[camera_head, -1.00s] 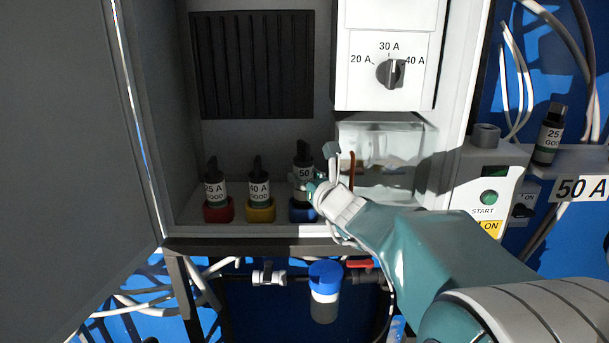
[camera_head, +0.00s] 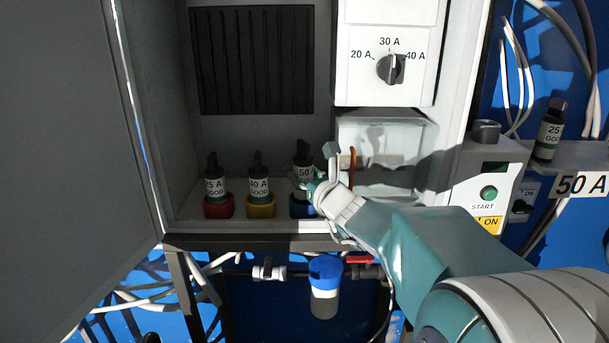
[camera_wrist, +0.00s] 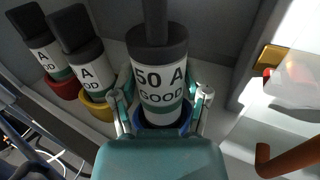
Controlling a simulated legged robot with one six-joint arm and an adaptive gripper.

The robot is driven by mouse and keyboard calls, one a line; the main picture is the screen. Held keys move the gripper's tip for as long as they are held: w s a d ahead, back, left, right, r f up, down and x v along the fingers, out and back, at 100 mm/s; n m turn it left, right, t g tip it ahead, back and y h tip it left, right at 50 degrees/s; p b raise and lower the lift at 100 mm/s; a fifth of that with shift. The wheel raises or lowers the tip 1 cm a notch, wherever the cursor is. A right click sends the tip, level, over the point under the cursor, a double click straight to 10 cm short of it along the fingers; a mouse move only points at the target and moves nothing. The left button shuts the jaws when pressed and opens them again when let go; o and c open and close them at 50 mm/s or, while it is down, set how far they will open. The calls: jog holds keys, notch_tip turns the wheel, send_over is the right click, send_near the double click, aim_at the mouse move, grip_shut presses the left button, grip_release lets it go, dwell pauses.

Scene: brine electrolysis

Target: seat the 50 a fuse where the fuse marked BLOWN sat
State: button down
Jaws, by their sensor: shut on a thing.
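The 50 A fuse (camera_wrist: 158,84), marked GOOD, has a white label and a black top. It stands upright at the blue holder (camera_head: 301,209), and in the wrist view its lower end is inside the blue rim (camera_wrist: 181,128). Whether it is fully down in the holder I cannot tell. My gripper (camera_wrist: 160,100) is shut on the fuse, one finger on each side of its lower body. In the head view the fuse (camera_head: 304,160) is partly hidden by my gripper (camera_head: 312,185). No fuse marked BLOWN shows.
Two GOOD fuses stand to the left, one (camera_head: 215,183) in a red holder and the 40 A one (camera_head: 258,182) in a yellow holder. A clear box (camera_head: 385,150) and an orange-brown rod (camera_head: 351,165) are close on the right. The open cabinet door (camera_head: 70,130) is at left.

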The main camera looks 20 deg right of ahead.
jog(key=shift+f, duration=1.4)
dwell(1.6)
grip_release()
jog(key=s, duration=1.2)
jog(key=shift+d, duration=0.35)
